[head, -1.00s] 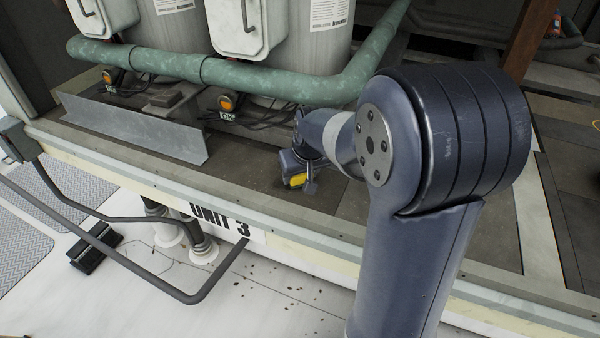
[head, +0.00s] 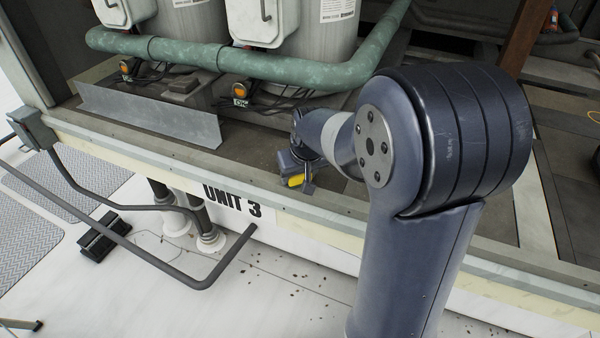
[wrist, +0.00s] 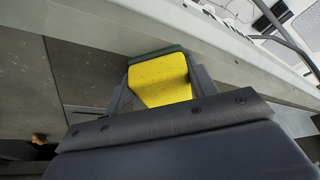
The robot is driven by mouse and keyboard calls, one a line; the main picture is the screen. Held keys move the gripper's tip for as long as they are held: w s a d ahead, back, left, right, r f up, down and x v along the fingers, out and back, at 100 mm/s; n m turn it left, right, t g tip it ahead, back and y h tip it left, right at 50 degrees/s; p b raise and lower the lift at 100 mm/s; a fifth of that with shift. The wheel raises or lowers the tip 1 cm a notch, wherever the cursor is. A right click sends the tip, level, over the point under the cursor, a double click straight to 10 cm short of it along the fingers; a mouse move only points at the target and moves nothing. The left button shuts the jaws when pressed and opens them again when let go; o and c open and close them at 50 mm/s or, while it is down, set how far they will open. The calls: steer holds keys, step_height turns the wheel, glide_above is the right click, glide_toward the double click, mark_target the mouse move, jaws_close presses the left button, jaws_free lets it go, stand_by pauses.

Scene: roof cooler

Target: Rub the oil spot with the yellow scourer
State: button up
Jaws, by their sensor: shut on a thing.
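The yellow scourer (wrist: 160,80), with a dark green layer along its far edge, is held between the two fingers of my gripper (wrist: 160,88) in the wrist view. In the head view, my gripper (head: 297,176) is over the dark floor of the unit, close to the front sill, and a bit of the yellow scourer (head: 296,181) shows at it. Whether the scourer touches the floor I cannot tell. I cannot make out the oil spot in either view; my arm and gripper hide part of the floor.
A green pipe (head: 250,68) crosses in front of grey tanks behind my gripper. A bent metal plate (head: 150,117) stands to the left. The front sill (head: 190,165) runs below, with a grey handrail (head: 130,245) outside it.

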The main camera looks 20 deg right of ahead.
steer(key=shift+r+p, duration=2.8)
steer(key=shift+r, duration=1.3)
steer(key=shift+s+f, duration=0.1)
